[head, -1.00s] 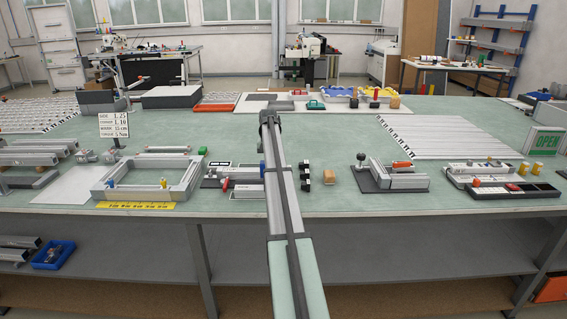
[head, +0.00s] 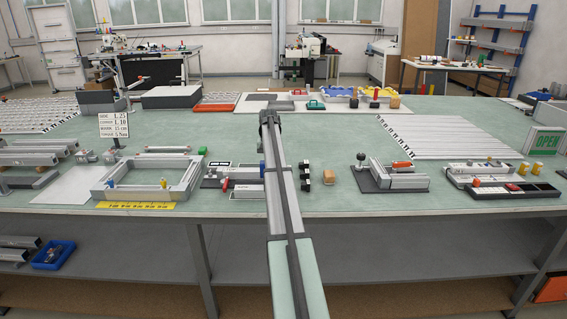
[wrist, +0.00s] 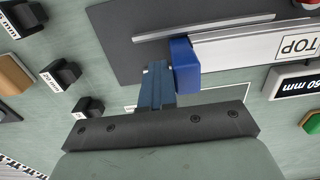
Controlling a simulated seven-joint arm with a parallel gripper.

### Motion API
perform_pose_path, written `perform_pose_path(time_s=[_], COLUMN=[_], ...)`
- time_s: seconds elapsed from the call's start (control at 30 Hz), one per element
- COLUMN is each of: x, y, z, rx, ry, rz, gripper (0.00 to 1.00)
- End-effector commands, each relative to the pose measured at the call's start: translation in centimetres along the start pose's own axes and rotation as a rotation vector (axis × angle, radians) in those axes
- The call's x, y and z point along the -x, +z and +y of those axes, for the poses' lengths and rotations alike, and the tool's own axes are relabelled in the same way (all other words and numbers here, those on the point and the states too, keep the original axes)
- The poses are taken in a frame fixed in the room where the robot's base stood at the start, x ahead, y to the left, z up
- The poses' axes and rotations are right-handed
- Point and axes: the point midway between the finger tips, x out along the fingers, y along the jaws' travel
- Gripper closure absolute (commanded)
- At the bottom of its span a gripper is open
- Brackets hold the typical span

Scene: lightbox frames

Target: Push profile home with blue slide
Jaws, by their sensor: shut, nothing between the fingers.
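The blue slide (wrist: 185,66) is a small blue block at the end of a pale profile marked TOP (wrist: 250,45) in the wrist view. Both are on a dark base plate (wrist: 115,30). My gripper (wrist: 156,72) is shut and empty, its blue-grey fingertips close beside the blue slide. I cannot tell whether they touch it. In the head view the fixture (head: 228,177) lies left of my arm, with a blue spot (head: 262,167) at its right end. My arm hides the gripper there.
Several small black blocks (head: 304,173) stand right of my arm, with a wooden hexagonal piece (head: 329,177) beside them. A grey frame (head: 150,180) lies to the left, and another dark-based fixture (head: 392,176) to the right. The mat behind is mostly clear.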

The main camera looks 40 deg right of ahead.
Motion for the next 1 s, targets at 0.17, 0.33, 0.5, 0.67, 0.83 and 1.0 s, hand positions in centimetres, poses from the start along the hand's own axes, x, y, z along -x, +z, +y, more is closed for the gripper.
perform_pose_path(time_s=[0.17,0.33,0.5,0.67,0.83,1.0], x=[0.0,0.0,0.3,1.3,2.6,4.0], y=[0.0,0.0,0.0,0.0,0.0,-0.1], z=[0.3,0.8,1.0,1.0,1.0,1.1], rx=[0.002,0.001,0.001,0.000,0.000,0.000], ry=[-0.004,-0.002,-0.001,-0.001,0.000,0.000], rz=[0.000,0.000,0.000,0.000,0.001,0.001], gripper=[1.00,1.00,1.00,1.00,1.00,1.00])
